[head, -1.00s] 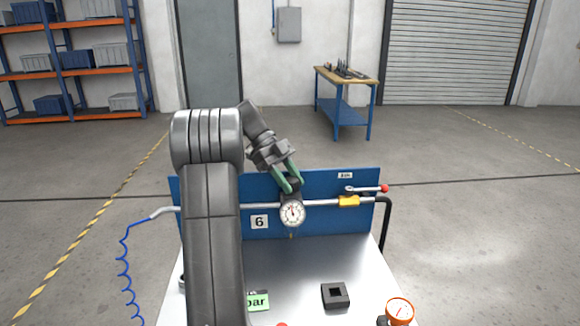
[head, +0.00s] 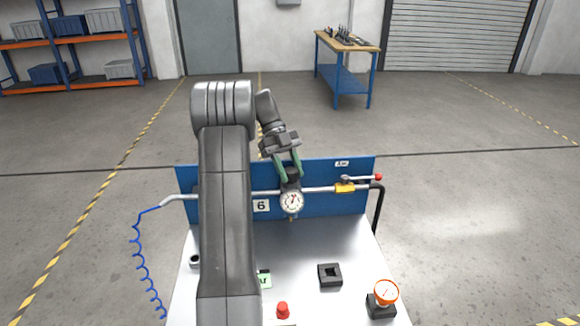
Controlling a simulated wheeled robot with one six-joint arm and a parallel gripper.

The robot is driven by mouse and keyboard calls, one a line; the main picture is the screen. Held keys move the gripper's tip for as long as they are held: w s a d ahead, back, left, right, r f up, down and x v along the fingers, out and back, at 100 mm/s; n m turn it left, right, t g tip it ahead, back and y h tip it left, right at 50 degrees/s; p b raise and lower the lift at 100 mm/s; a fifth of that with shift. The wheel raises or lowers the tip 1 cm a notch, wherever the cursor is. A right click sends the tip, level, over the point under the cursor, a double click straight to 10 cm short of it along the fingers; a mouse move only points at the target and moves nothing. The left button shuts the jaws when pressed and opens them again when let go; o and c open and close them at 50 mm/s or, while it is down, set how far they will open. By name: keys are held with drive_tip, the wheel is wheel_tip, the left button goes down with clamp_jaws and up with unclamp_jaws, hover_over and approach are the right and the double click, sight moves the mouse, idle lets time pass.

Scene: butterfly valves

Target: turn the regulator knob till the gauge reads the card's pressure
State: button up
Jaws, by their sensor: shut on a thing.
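The pressure gauge (head: 291,202) has a round white face with a needle and sits on the pipe in front of the blue panel (head: 325,170). Its scale is too small to read. The dark regulator knob (head: 291,174) is just above the gauge, partly hidden by my fingers. My gripper (head: 288,170) comes from above, and its green fingers are shut on the knob.
A yellow valve (head: 345,188) with a red-tipped lever sits on the pipe at right.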

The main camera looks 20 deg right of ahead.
drive_tip(key=o, duration=1)
drive_tip(key=b, duration=0.3)
drive_tip(key=shift+f+n+h, duration=0.35)
drive_tip(key=shift+n+h, duration=0.05)
